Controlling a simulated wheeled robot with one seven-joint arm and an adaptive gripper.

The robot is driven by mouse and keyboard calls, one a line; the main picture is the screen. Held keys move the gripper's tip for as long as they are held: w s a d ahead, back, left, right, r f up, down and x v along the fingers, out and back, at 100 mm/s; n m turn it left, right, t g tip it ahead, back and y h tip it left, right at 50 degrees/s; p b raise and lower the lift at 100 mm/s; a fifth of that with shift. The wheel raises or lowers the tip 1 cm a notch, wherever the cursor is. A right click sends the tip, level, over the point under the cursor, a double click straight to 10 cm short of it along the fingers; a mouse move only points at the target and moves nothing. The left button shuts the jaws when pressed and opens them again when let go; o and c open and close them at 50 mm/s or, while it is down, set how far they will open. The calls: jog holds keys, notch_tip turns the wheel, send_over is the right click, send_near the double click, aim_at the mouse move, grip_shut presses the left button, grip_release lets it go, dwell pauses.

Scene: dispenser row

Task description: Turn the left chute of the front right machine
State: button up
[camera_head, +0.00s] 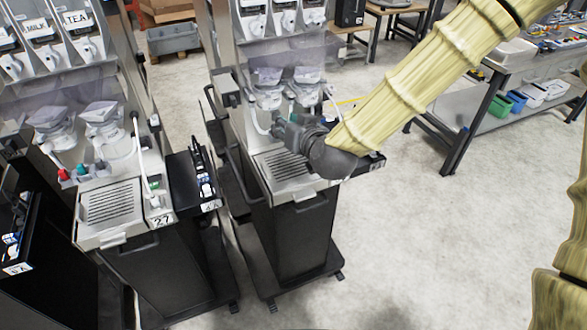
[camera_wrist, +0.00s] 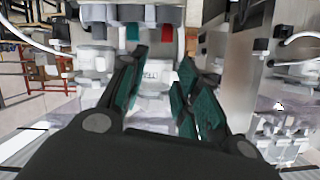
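The front right machine (camera_head: 300,222) stands at the middle of the head view, with a grey drip grille on a dark cabinet. Its left chute (camera_head: 267,97) is a white spout under a clear funnel, beside a similar right chute (camera_head: 307,82). My gripper (camera_head: 287,131) is in front of the machine, just below the chutes and above the grille. In the wrist view, the two green-padded fingers (camera_wrist: 165,95) are spread apart. A pale labelled part (camera_wrist: 152,74) shows between them; I cannot tell whether they touch it. My arm hides the machine's right side.
A second machine (camera_head: 110,200) with its own chutes and grille stands close on the left. A dark side tray (camera_head: 193,178) sits between the machines. A workbench (camera_head: 470,100) with coloured bins is at the back right. The floor (camera_head: 430,240) to the right is clear.

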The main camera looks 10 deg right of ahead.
jog(key=s+d+f+n+g+b, duration=0.1)
jog(key=s+f+g, duration=0.1)
jog(key=f, duration=0.9)
jog(key=shift+s+d+f+b, duration=0.25)
jog(key=shift+s+f+b, duration=0.15)
jog(key=shift+s, duration=0.25)
jog(key=shift+g+h, duration=0.3)
